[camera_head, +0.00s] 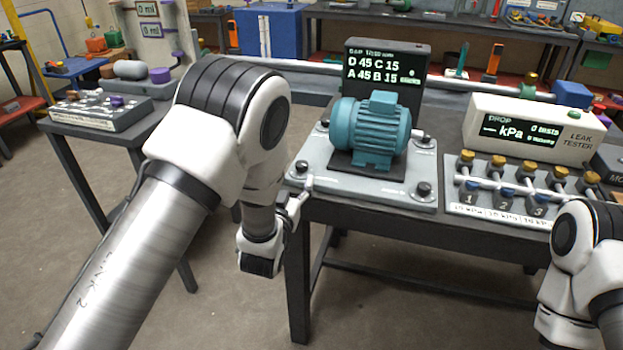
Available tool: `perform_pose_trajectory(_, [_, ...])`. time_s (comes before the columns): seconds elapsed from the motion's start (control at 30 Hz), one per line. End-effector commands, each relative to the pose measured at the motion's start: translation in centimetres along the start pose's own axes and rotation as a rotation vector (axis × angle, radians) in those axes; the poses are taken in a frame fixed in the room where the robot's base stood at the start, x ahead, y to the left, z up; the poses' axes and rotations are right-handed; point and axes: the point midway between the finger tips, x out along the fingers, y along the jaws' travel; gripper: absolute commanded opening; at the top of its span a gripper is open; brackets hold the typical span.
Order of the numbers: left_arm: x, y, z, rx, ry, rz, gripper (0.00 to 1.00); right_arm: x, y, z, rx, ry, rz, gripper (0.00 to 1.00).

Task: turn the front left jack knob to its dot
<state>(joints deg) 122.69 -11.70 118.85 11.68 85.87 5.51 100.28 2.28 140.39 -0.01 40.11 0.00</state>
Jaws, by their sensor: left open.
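A teal motor (370,130) sits on a grey base plate (390,195) with a dark jack knob at each corner. The front left jack knob (302,167) is at the plate's left front corner. Its dot is too small to make out. My left gripper (304,187) is open at the plate's front left edge, just below and close to that knob. I cannot tell whether it touches the knob. My right arm shows at the lower right, but its gripper is out of view.
A leak tester (530,130) and a valve panel (500,190) are to the right. A side table with a control box (100,108) is at left. Open floor lies between the tables.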

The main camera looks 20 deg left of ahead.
Motion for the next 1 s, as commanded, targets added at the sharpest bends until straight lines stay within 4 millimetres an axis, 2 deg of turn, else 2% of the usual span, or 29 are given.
perform_pose_trajectory(0.33, [6.1, -0.1, -0.1, -0.002, -0.003, -0.001, 0.58, -0.7, 0.0, 0.0, 0.0, 0.0, 0.0, 0.4])
perform_pose_trajectory(0.43, [6.9, -0.1, 0.0, 0.0, -0.005, 0.0, 0.58, -0.7, 0.0, 0.0, 0.0, 0.0, 0.0, 0.4])
perform_pose_trajectory(0.67, [7.0, -0.1, 0.0, 0.001, -0.006, 0.0, 0.58, -0.6, 0.0, 0.0, 0.0, 0.0, 0.0, 0.4])
perform_pose_trajectory(0.8, [7.0, -0.1, 0.0, 0.0, -0.006, 0.0, 0.08, -0.6, 0.0, 0.0, 0.0, 0.0, 0.0, 0.4])
perform_pose_trajectory(0.83, [7.0, -0.1, 0.0, 0.0, -0.006, 0.0, 0.0, -0.6, 0.0, 0.0, 0.0, 0.0, 0.0, 0.4])
perform_pose_trajectory(1.0, [7.0, -0.1, 0.0, 0.0, -0.006, 0.001, 0.0, -0.6, 0.0, 0.0, 0.0, 0.0, 0.0, 0.4])
